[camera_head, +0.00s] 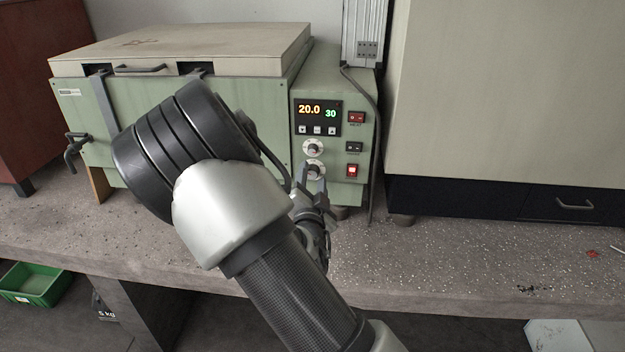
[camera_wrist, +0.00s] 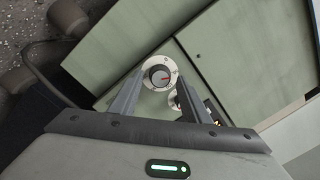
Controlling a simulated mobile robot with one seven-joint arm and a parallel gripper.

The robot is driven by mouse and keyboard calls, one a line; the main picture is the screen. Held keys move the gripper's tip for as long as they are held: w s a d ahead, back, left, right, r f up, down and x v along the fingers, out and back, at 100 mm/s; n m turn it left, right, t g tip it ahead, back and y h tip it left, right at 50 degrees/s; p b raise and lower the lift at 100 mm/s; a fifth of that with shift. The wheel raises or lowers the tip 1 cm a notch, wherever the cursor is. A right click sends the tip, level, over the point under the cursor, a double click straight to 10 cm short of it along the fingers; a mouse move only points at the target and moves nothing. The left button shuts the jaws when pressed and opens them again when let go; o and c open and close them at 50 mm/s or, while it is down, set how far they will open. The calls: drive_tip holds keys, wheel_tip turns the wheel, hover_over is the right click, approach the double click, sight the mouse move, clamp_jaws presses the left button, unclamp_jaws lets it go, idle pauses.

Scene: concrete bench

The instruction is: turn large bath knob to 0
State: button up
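The green bath unit (camera_head: 335,87) has two round knobs on white dials, one above the other on its front panel. The upper knob (camera_head: 313,147) is clear of my gripper. The lower knob (camera_head: 315,169) is partly covered by my gripper (camera_head: 311,179). In the wrist view one grey knob with a red pointer (camera_wrist: 160,77) shows between my two fingertips, which are apart on either side of its dial. I cannot tell whether they touch it. A second dial (camera_wrist: 173,102) is partly hidden behind the right finger.
The display (camera_head: 317,117) reads 20.0 and 30. Switches (camera_head: 353,147) stand right of the knobs, the lowest lit red. A cable (camera_head: 372,150) runs down the unit's right side. A large cabinet (camera_head: 505,90) stands to the right. The bench front (camera_head: 470,255) is mostly clear.

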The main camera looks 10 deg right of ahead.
drive_tip(key=c, duration=0.9)
drive_tip(key=shift+n, duration=0.3)
drive_tip(key=n, duration=0.5)
drive_tip(key=shift+a+r, duration=0.1)
drive_tip(key=n, duration=0.5)
drive_tip(key=shift+a+n+g+p, duration=0.1)
drive_tip(key=shift+n+g+p, duration=0.2)
drive_tip(key=shift+n+p, duration=0.1)
drive_tip(key=o, duration=1)
